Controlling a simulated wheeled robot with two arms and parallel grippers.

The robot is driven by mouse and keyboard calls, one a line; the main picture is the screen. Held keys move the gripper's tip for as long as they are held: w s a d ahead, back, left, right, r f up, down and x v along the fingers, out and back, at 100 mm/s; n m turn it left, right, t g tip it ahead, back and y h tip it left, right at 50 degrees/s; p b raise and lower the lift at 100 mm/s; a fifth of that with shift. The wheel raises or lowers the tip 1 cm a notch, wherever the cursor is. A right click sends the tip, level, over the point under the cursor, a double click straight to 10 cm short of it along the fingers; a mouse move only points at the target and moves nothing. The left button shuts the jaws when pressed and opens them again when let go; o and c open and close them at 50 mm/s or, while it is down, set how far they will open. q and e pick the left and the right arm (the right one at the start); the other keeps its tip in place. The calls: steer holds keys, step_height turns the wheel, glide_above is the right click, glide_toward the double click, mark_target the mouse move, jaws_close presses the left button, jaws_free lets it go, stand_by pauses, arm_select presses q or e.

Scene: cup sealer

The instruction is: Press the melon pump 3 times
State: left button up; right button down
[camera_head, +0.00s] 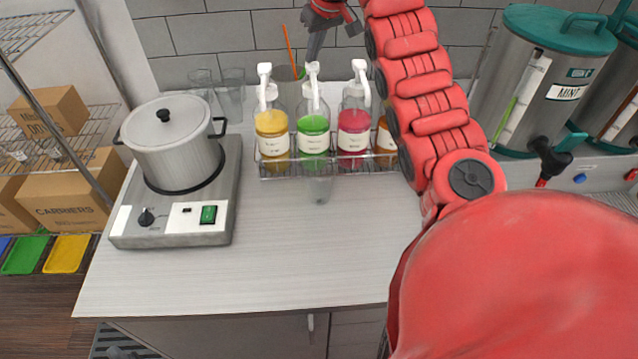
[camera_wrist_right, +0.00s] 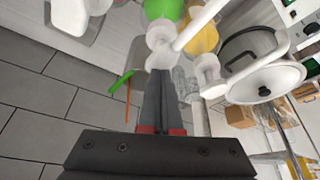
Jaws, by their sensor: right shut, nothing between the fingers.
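The green syrup bottle (camera_head: 314,133), which I take as the melon one, stands in a wire rack between a yellow and a pink bottle. Its white pump (camera_head: 313,72) stands upright; it also shows in the right wrist view (camera_wrist_right: 161,38). My right gripper (camera_head: 314,57) points down at the top of that pump, fingers shut and empty. In the right wrist view the fingertips (camera_wrist_right: 161,75) are close to the pump head; I cannot tell whether they touch it. A clear cup (camera_head: 320,188) sits in front of the green bottle. My left gripper is out of view.
Yellow (camera_head: 271,125) and pink (camera_head: 354,120) bottles with pumps flank the green one closely. An orange bottle (camera_head: 385,140) is partly behind my right arm. A pot (camera_head: 172,140) stands on a hot plate at left. The front counter (camera_head: 270,260) is clear.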

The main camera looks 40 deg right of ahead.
mark_target(313, 65)
steer(key=shift+f+b, duration=1.6)
steer(key=shift+f, duration=0.25)
steer(key=shift+s+r, duration=0.1)
steer(key=shift+r, duration=0.05)
steer(key=shift+r+p, duration=1.35)
steer(key=shift+r, duration=0.8)
steer(key=shift+f, duration=0.1)
